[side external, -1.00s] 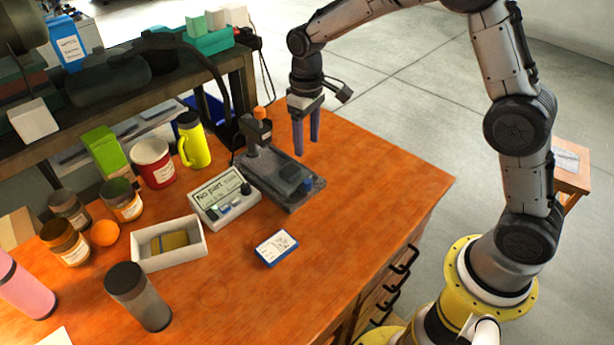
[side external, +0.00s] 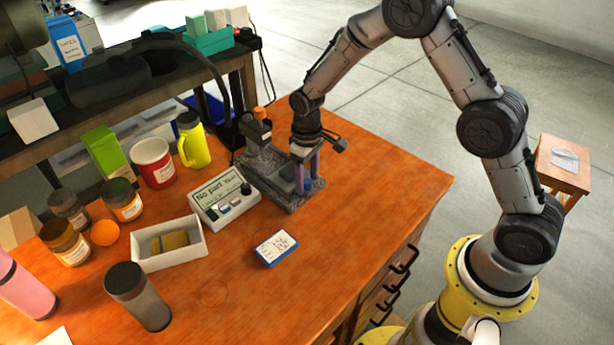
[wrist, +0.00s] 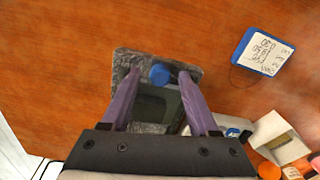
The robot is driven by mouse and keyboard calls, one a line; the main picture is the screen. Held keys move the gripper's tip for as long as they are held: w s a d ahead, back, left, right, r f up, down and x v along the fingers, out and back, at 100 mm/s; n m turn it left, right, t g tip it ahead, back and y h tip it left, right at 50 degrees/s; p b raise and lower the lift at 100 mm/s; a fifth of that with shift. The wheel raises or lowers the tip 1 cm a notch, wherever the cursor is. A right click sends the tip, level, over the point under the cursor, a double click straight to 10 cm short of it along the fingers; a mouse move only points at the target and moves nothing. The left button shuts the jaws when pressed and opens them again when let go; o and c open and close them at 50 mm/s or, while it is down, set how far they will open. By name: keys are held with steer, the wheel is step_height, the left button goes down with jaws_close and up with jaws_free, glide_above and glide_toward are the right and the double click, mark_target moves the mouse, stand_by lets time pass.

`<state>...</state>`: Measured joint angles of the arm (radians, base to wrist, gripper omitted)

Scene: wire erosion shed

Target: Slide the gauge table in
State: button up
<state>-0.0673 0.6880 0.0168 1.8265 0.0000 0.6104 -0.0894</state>
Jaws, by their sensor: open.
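The gauge (side external: 262,158) stands on a dark stone base (side external: 292,207) near the far edge of the bench. Its dark gauge table (wrist: 152,104) shows between my fingers in the wrist view, with a blue knob (wrist: 159,74) at its outer end. My gripper (side external: 306,188) is open and low over the outer end of the base. In the wrist view my purple fingertips (wrist: 158,76) are on either side of the knob, with a gap on each side. In the side view my fingers mostly hide the table and knob.
A readout box (side external: 224,200) showing "No part" stands left of the base. A blue-edged card (side external: 275,248) lies in front, and a white tray (side external: 169,256) holds a yellowish block. A yellow flask (side external: 193,143) and red mug (side external: 153,163) stand behind. The bench's right side is clear.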

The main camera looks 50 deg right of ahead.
jaws_close()
steer(key=shift+r, duration=0.1)
stand_by(1.2)
